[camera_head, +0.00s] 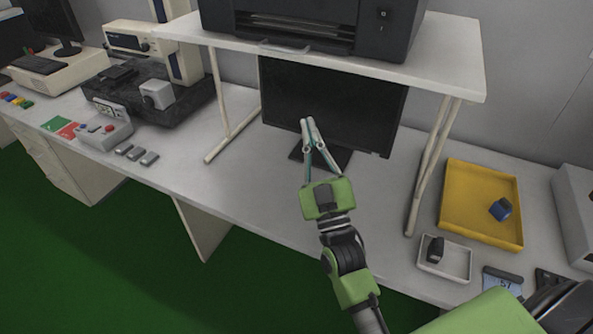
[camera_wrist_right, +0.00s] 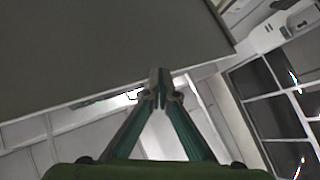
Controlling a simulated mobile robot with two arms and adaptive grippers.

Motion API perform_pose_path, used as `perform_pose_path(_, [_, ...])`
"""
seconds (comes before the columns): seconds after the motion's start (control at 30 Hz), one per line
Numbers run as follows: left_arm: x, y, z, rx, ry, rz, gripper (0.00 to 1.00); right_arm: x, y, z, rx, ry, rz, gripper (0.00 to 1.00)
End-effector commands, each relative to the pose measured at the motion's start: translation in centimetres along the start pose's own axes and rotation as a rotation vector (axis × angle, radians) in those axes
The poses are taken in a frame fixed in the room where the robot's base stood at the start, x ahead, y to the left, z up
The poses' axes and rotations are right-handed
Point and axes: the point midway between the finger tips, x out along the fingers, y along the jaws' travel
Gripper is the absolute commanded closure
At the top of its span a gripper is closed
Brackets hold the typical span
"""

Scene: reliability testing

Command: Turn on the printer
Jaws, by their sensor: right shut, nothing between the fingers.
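The printer (camera_head: 330,28) is a dark, boxy machine on a raised white shelf (camera_head: 440,72), cut off by the top of the head view. Its front right panel carries a small switch with a white mark (camera_head: 383,14). My right gripper (camera_head: 308,122) is shut and empty, its fingertips together. In the head view it shows below the shelf edge, in front of the black monitor, apart from the printer. In the right wrist view its fingertips (camera_wrist_right: 160,76) meet before a large dark grey surface (camera_wrist_right: 90,50) that I cannot identify surely. My left gripper is not in view.
A monitor (camera_head: 335,105) stands under the shelf between its legs. To the right are a yellow tray (camera_head: 460,195) with a blue item and a small white tray (camera_head: 430,268). To the left are a control box (camera_head: 105,132) and a dark-based instrument (camera_head: 180,105). The desk's middle is clear.

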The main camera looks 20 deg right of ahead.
Motion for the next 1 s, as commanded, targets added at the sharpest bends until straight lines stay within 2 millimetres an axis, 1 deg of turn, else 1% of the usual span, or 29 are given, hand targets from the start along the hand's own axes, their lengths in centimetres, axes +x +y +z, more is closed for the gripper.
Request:
perform_pose_path(0.1, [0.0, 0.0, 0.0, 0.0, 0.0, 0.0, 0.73, -0.8, -1.4, 1.5, 0.023, -0.083, -0.072, 1.0])
perform_pose_path(0.3, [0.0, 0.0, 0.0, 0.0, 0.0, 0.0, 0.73, -2.6, -3.7, 4.1, 0.062, -0.228, -0.18, 1.0])
perform_pose_path(0.5, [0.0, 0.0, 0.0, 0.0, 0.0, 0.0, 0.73, -4.4, -5.2, 6.0, 0.088, -0.343, -0.255, 1.0])
perform_pose_path(0.7, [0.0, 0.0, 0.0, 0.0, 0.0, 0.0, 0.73, -5.4, -5.9, 6.9, 0.102, -0.4, -0.289, 1.0])
perform_pose_path(1.0, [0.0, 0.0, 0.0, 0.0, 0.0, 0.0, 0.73, -5.6, -6.0, 7.0, 0.103, -0.409, -0.294, 1.0])
